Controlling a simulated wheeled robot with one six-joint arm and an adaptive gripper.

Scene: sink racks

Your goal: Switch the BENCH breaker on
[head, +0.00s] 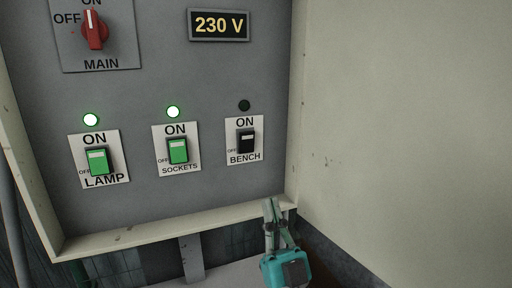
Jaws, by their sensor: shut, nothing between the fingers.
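The BENCH breaker (246,141) is a black rocker on a white plate marked ON at the top and OFF at its left, at the right of the grey panel in the head view. The small lamp (244,105) above it is dark. My gripper (270,203) is below and a little right of the breaker, near the panel's lower frame. Its fingers point up and are shut with nothing between them. It looks apart from the breaker.
The LAMP breaker (97,161) and SOCKETS breaker (178,150) are green with lit green lamps. A red MAIN knob (95,30) and a 230 V display (219,25) are above. A cream frame (160,231) edges the panel; bare wall (410,120) is right.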

